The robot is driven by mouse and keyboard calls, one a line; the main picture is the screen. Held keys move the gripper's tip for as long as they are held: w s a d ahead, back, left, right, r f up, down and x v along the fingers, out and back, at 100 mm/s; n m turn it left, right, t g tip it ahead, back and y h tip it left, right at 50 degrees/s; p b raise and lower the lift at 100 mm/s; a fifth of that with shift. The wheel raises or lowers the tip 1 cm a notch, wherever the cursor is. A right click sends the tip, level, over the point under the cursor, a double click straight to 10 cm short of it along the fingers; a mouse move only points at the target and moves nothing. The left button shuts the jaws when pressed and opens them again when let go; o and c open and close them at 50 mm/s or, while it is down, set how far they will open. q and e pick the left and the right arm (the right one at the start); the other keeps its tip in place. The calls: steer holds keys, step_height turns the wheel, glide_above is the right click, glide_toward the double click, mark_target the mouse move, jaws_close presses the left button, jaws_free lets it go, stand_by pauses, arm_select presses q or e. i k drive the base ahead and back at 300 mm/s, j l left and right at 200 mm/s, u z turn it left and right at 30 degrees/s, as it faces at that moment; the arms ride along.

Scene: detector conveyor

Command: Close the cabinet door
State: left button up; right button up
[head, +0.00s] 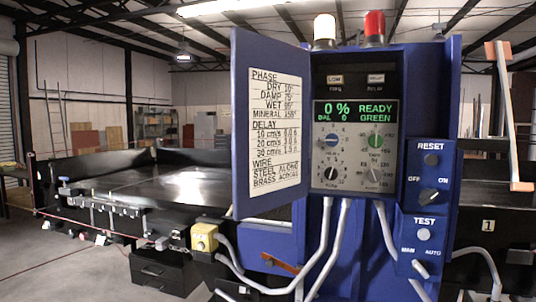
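The blue cabinet door (267,207) stands open to the left of the blue control cabinet (447,90). It carries a white printed sheet (277,130) on the side facing me. Its hinge side meets the cabinet's left edge, and its free edge points left and toward me. The open cabinet shows a control panel with a green-lit display (355,112) and several knobs. Neither of my grippers shows in the head view.
A white lamp (324,30) and a red lamp (374,27) stand on top. Switch boxes (430,170) project at the right, beside a pale bar with orange ends (507,115). Grey conduits (330,255) hang below. A black conveyor (185,185) extends left behind the door.

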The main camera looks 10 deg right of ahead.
mark_target(270, 77)
steer(key=i+z, duration=0.1)
steer(key=z, duration=0.35)
steer(key=j+z, duration=0.1)
steer(key=z, duration=0.35)
steer(key=i+j+z, duration=0.1)
steer(key=z, duration=0.4)
steer(key=i+j+z, duration=0.15)
steer(key=j+z, duration=0.55)
steer(key=j, duration=0.25)
steer(key=i+j+z, duration=0.1)
steer(key=j+z, duration=0.2)
steer(key=j, duration=0.8)
steer(key=j+z, duration=0.1)
steer(key=j, duration=1.2)
steer(key=k, duration=0.05)
